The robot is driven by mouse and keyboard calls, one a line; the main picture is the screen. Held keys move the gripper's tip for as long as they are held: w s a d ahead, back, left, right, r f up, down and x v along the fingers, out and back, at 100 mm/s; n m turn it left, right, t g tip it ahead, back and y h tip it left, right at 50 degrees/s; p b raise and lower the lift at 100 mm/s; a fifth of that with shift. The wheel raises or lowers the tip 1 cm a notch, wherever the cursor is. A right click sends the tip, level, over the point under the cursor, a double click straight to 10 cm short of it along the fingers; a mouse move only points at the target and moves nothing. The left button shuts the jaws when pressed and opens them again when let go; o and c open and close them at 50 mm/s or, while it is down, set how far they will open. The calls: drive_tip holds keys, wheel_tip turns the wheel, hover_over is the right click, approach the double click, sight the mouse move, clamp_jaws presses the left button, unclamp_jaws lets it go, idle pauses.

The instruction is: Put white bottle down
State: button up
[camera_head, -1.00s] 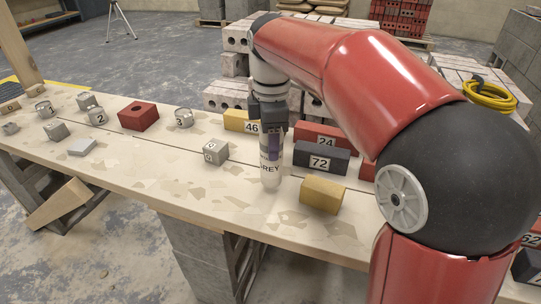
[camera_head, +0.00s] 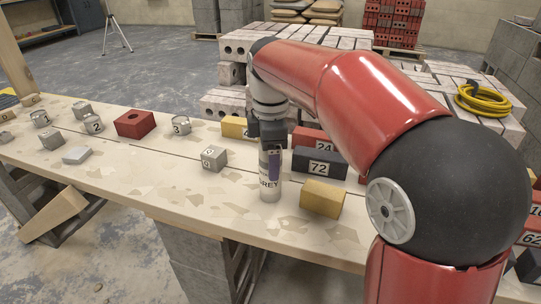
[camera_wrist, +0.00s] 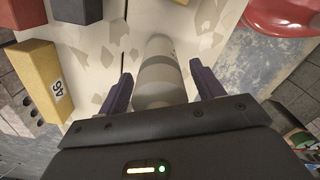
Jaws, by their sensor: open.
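The white bottle (camera_head: 269,190), lettered "REY" on its lower part, stands upright on the wooden bench (camera_head: 120,178). My gripper (camera_head: 271,158) is above and around its upper part, pointing down. In the wrist view the bottle (camera_wrist: 158,72) lies between the two purple fingers of my gripper (camera_wrist: 159,88), with a visible gap on each side. The fingers are open. The bottle's top is partly hidden by the gripper.
A yellow block (camera_head: 322,199) stands close to the right of the bottle. A dark block marked 72 (camera_head: 320,163) is behind it. A grey cube (camera_head: 214,158) is to the left. Bare bench lies in front and to the left.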

wheel_tip(320, 180, up, 12)
drive_tip(key=shift+f+p, duration=0.15)
drive_tip(key=shift+p, duration=0.9)
drive_tip(key=shift+r, duration=0.3)
drive_tip(key=shift+s+d, duration=0.1)
drive_tip(key=shift+d, duration=0.05)
drive_tip(key=s+d+f+m+t, duration=0.2)
drive_tip(key=s+d+f+m, duration=0.4)
drive_tip(key=s+m, duration=0.3)
drive_tip(key=s+d+f+m+t, duration=0.3)
drive_tip(key=s+d+f+m, duration=0.4)
drive_tip(key=s+f+m, duration=0.2)
drive_tip(key=shift+s+d+f+m+t, duration=0.2)
drive_tip(key=shift+s+d+m+t, duration=0.1)
drive_tip(key=shift+s+m, duration=0.55)
drive_tip(key=shift+s, duration=0.15)
drive_tip(key=shift+c, duration=0.2)
